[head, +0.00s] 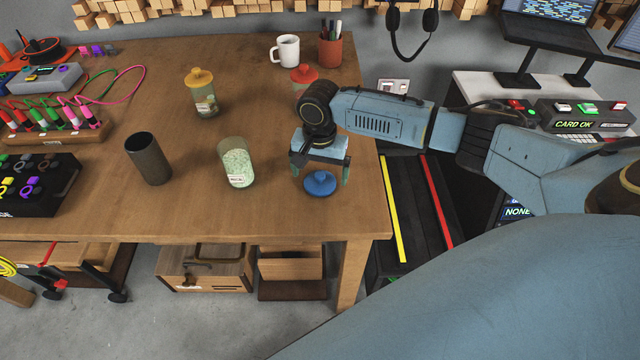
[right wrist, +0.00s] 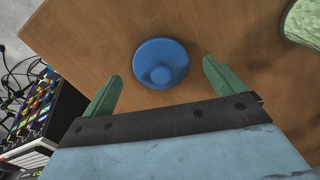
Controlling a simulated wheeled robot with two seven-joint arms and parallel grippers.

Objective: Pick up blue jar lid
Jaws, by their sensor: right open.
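The open fingers also show in the right wrist view (right wrist: 160,78). I cannot tell the exact height above the lid. My left gripper is not in view.
An open glass jar (head: 238,165) with pale green contents stands left of the lid. A dark cylinder (head: 148,158), a yellow-lidded jar (head: 203,95), a red-lidded jar (head: 304,74), a white mug (head: 286,50) and a pen cup (head: 330,48) stand on the table (head: 110,195). Its right edge is close.

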